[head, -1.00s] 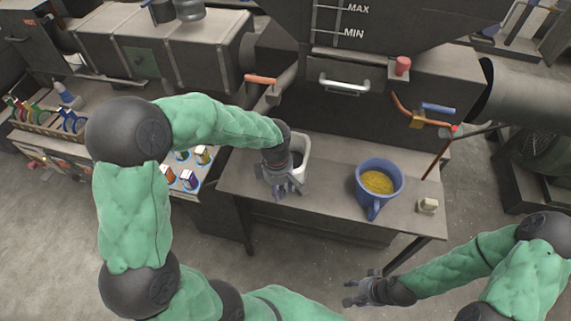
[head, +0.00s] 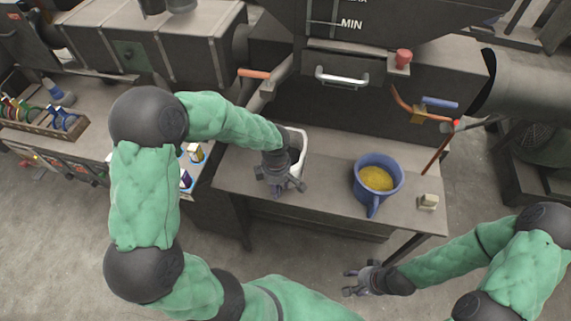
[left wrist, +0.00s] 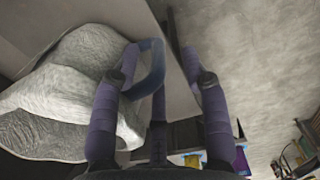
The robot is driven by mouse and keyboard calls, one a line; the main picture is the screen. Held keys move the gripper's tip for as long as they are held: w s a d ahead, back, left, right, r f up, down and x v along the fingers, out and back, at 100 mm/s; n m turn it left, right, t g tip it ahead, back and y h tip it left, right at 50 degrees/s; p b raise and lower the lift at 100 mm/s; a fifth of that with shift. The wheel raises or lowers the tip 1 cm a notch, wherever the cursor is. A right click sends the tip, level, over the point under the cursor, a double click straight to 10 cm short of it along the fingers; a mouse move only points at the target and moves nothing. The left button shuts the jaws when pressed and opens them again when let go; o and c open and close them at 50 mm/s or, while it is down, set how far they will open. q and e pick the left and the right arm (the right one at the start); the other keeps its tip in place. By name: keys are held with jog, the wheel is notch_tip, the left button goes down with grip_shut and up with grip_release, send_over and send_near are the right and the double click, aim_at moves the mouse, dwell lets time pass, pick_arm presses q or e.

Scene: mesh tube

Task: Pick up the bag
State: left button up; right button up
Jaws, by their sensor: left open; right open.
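The bag (head: 299,150) is whitish and stands on the table, partly hidden behind my left gripper. In the left wrist view it is a pale, crumpled, textured shape (left wrist: 60,100) left of the fingers. My left gripper (head: 280,186) is open just in front of the bag, low over the table. In the left wrist view its two purple fingers (left wrist: 162,65) are spread, with a blue curved band between them; I cannot tell whether it is gripper or bag. The bag appears beside the left finger, not between the fingers. My right gripper (head: 352,283) is open and empty, in front of the table.
A blue mug (head: 364,198) with yellow contents and a small pale block (head: 428,201) stand on the table (head: 325,205) to the right. A large dark machine with a silver handle (head: 342,77) rises behind. A rack of colored items (head: 45,122) is at left.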

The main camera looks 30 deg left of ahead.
pick_arm(q)
notch_tip(320, 180, down, 3)
jog(key=shift+w+r, duration=0.15)
jog(key=shift+r, duration=0.05)
grip_shut()
jog(key=shift+r, duration=0.1)
jog(key=shift+r, duration=0.15)
